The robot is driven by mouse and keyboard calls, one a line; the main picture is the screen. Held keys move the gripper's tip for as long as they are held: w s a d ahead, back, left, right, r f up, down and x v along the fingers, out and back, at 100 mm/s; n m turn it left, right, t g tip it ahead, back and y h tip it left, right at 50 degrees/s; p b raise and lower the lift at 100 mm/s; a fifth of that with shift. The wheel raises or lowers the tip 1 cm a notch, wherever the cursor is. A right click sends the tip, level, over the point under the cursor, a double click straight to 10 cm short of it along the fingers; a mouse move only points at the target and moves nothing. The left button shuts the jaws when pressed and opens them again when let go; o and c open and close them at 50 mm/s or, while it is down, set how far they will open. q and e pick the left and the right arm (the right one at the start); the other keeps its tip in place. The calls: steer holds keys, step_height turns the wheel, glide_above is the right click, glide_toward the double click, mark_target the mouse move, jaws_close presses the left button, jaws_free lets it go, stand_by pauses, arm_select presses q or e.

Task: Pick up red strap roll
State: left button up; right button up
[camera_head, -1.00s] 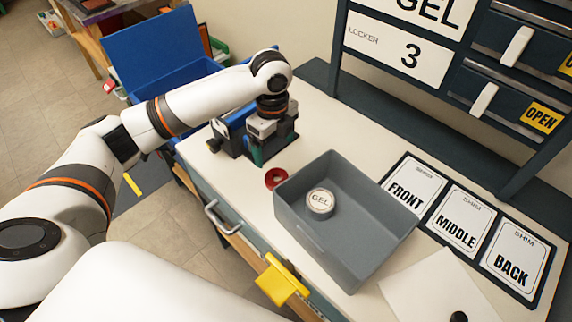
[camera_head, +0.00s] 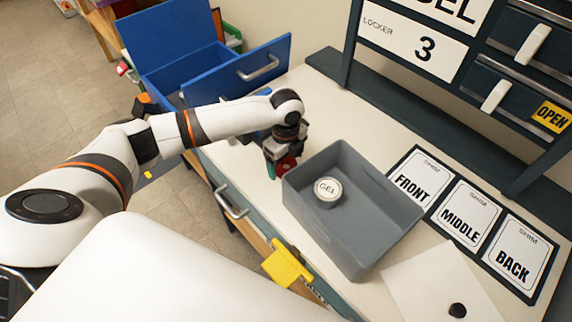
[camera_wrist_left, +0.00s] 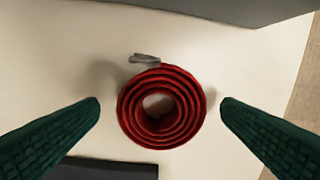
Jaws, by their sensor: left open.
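The red strap roll (camera_wrist_left: 162,128) lies on the white tabletop and shows as a coiled ring with a grey end in the left wrist view. My left gripper (camera_wrist_left: 160,108) is open above it, one green finger on each side, with gaps between both fingers and the roll. In the head view my left gripper (camera_head: 281,166) points down beside the grey bin and hides most of the roll (camera_head: 289,163). My right gripper is not in view.
The grey bin (camera_head: 370,225) with a round GEL tin (camera_head: 328,190) inside stands just right of my gripper. FRONT, MIDDLE and BACK cards (camera_head: 466,221) lie further right. An open blue box (camera_head: 178,55) stands at the back left. A yellow piece (camera_head: 286,267) sits at the table's front edge.

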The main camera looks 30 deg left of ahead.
arm_select(q)
steer(key=shift+f, duration=0.2)
steer(key=c, duration=1.1)
steer(key=shift+c, duration=0.3)
steer(key=shift+r, duration=0.1)
